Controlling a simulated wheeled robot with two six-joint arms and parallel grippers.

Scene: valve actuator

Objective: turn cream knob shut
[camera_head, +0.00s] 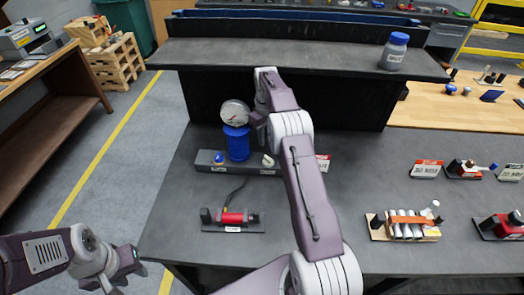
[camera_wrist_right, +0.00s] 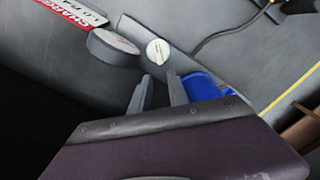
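The cream knob (camera_head: 268,160) stands on the right part of a dark grey base (camera_head: 210,166) on the bench, just left of my right forearm. It also shows in the right wrist view (camera_wrist_right: 158,51), round with a raised grip bar. My right gripper (camera_wrist_right: 158,88) is open and empty, its two fingers apart. In the wrist view the knob lies just beyond the fingertips, not between them. In the head view my right gripper (camera_head: 257,121) is above and behind the knob, partly hidden by its arm. My left gripper (camera_head: 128,264) is at lower left, away from the base; its finger gap is unclear.
A blue cylinder (camera_head: 238,146) with a round gauge (camera_head: 235,113) stands left of the knob, close to my right gripper. A blue knob (camera_head: 218,158) is at the base's left end. A grey round part (camera_wrist_right: 112,48) sits beside the cream knob. A red device (camera_head: 233,218) lies in front.

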